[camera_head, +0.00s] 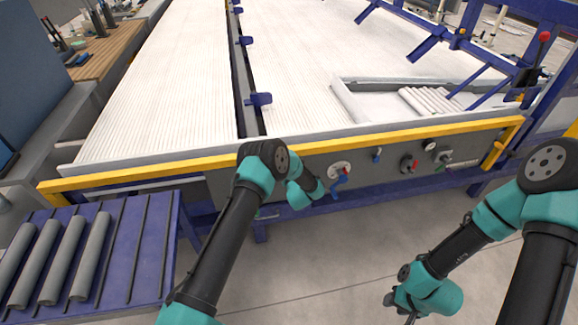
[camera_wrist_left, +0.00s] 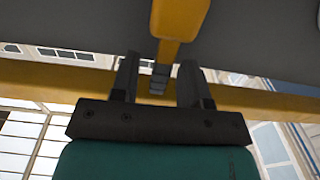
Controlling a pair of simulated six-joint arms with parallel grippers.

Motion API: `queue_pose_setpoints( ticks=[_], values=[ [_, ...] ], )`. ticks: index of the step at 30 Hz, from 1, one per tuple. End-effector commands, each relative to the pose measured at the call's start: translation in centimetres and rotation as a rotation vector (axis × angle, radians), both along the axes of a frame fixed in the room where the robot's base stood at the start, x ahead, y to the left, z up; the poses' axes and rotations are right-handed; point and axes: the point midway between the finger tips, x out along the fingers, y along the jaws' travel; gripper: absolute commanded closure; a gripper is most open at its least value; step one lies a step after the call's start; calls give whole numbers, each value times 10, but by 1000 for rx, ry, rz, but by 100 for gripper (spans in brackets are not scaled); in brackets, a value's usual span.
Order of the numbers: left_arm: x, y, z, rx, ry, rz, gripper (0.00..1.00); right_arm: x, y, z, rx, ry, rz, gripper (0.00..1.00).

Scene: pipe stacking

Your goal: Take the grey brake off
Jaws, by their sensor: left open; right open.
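The left gripper (camera_wrist_left: 160,80) is open in the left wrist view, its two dark fingers apart. A yellow-orange handle (camera_wrist_left: 180,20) hangs down in front of the fingers, and its lower end lines up with the gap between them. A small grey stepped piece (camera_wrist_left: 159,80) shows in that gap; I cannot tell whether it is the grey brake. In the head view the left wrist is before the front panel and its fingers are hidden. The right gripper (camera_head: 394,302) is open and empty, low over the floor, away from the table.
The front panel (camera_head: 330,158) carries a blue lever (camera_head: 341,181), a red-handled control (camera_head: 409,165) and a grey fitting (camera_head: 443,155) under a yellow rail (camera_head: 400,134). Several grey pipes (camera_head: 62,260) lie on a blue rack at left. Open floor lies in front.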

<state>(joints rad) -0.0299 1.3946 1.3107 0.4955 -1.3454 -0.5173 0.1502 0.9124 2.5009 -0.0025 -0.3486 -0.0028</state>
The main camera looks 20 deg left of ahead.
Motion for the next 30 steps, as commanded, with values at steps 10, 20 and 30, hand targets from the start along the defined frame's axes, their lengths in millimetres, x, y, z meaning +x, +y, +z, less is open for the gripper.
queue_pose_setpoints(
  ticks=[10,20,30],
  values=[
    [6,3,0,0,0,0,58,0,0,0,0,0,0,57],
    [6,3,0,0,0,-1,85,0,0,0,0,0,0,57],
    [6,3,0,0,0,0,100,0,0,0,0,0,0,57]
  ],
)
